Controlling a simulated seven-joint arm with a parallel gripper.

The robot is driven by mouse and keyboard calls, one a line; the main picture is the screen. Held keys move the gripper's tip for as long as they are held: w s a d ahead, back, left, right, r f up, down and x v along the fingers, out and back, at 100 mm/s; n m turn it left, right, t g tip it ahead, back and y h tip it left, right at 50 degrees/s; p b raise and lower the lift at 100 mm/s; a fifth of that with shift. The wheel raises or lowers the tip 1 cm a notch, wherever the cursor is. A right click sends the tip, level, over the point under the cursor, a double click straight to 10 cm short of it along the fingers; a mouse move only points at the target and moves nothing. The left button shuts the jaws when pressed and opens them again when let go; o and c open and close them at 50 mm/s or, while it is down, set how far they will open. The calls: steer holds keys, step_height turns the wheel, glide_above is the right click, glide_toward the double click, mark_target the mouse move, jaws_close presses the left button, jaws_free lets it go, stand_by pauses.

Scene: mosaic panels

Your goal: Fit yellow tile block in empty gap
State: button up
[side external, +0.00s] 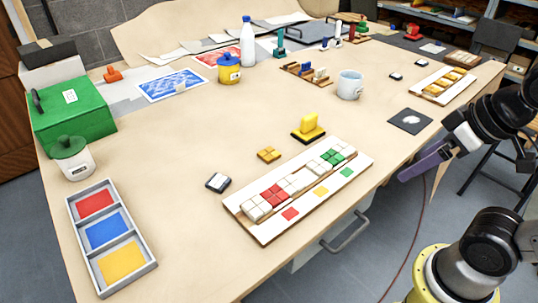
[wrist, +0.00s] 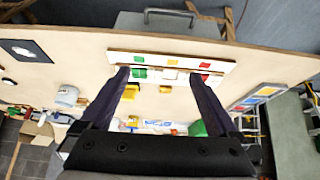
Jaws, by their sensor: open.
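The yellow tile block (side external: 269,154), a small scored square, lies flat on the table behind the white panel (side external: 262,238). The tile also shows in the wrist view (wrist: 165,89). The panel carries a row of white, red and green tile blocks, with red, yellow and green marker squares along its front. The empty gap (side external: 304,178) appears to lie between the red and green blocks, level with the yellow marker (side external: 320,191); its depth is hard to see. My gripper (side external: 404,175) is right of the panel, apart from everything. Its fingers (wrist: 159,74) are spread and empty.
A yellow block on a black base (side external: 308,128) stands close to the tile. A small dark-and-white item (side external: 217,182) lies left of the panel. Table between is clear.

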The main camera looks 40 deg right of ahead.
steer(key=w+r+m+g, duration=0.1)
steer(key=w+r+m, duration=1.2)
steer(key=w, duration=0.1)
steer(key=m+g, duration=0.5)
glide_above(269, 153)
steer(key=f, duration=2.5)
steer(key=shift+w+d, duration=0.15)
steer(key=shift+w, duration=0.2)
steer(key=shift+s+f, duration=0.15)
steer(key=shift+f, duration=1.35)
steer(key=shift+s+f, duration=0.15)
steer(key=shift+f, duration=1.3)
